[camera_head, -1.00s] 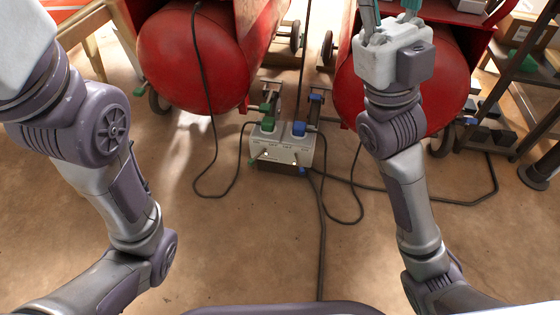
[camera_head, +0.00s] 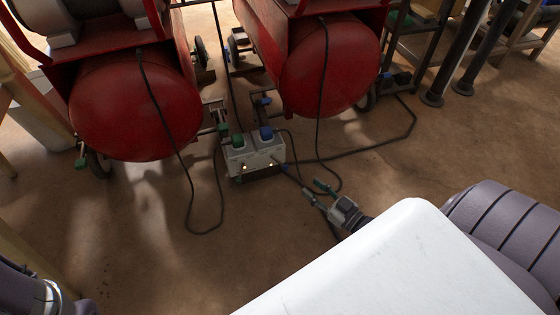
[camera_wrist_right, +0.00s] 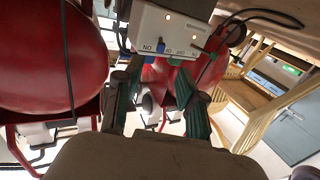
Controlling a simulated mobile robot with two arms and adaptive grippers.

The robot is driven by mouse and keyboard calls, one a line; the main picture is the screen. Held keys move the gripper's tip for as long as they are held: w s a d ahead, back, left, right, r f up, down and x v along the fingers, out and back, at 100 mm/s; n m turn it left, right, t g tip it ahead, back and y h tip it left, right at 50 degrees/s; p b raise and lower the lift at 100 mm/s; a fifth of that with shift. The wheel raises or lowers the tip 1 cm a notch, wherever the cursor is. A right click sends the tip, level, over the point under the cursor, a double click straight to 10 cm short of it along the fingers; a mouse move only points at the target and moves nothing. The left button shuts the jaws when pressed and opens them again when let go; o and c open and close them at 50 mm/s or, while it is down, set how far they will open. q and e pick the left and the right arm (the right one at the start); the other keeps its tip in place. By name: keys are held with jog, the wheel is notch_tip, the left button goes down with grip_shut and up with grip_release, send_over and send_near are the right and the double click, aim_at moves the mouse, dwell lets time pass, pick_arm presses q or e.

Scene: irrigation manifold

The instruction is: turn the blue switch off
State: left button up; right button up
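In the right wrist view the box (camera_wrist_right: 165,28) appears upside down, with ON/OFF lettering and two small lights. My right gripper (camera_head: 315,190) is low, just in front and right of the box. My left gripper is out of view.
Red tanks (camera_head: 130,110) (camera_head: 330,75) on wheels stand behind the box. A black cable (camera_head: 185,175) loops on the floor to the left, and others run right. Dark shelving (camera_head: 410,40) stands at the back right. The floor in front is mostly clear.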

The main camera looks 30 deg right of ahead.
aim_at(288, 169)
jog(key=b+x, duration=0.5)
jog(key=x, duration=0.5)
jog(key=shift+w+a+f, duration=0.1)
jog(key=shift+f, duration=0.05)
jog(key=shift+b+x, duration=0.4)
jog(key=shift+x, duration=0.4)
jog(key=shift+c, duration=0.2)
grip_shut()
